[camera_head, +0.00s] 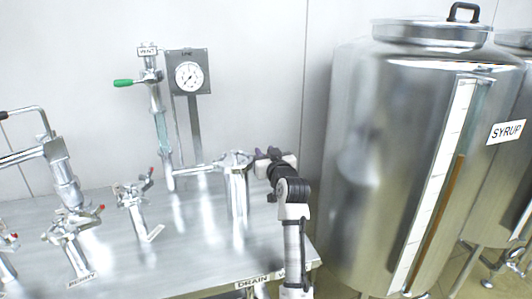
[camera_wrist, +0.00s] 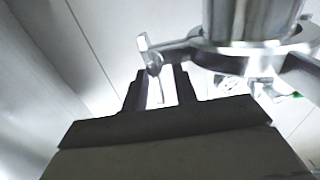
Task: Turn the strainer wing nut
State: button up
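The strainer (camera_head: 236,182) is a shiny upright steel cylinder near the right end of the steel table. A clamp ring circles its top; the strainer body also shows large at the upper right of the wrist view (camera_wrist: 250,18). The wing nut (camera_wrist: 152,60) looks like a small metal piece at the end of the clamp's lug in the wrist view. My gripper (camera_wrist: 163,76) is open, its two dark fingers apart, with the nut just beyond and roughly between the tips. I cannot tell if they touch it. In the head view my gripper (camera_head: 261,154) is right beside the strainer top.
A sight-glass pipe (camera_head: 161,130) with a green-handled valve and a gauge (camera_head: 189,76) stand behind the strainer. Several red-handled valves (camera_head: 131,195) stand to the left. A large syrup tank (camera_head: 395,150) rises close on the right.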

grip_shut()
jog(key=shift+d+m, duration=0.15)
jog(key=shift+m, duration=0.65)
grip_release()
jog(key=b+v, duration=0.3)
jog(key=v, duration=1)
jog(key=shift+s+b, duration=0.3)
jog(key=shift+s, duration=0.05)
jog(key=shift+d, duration=0.15)
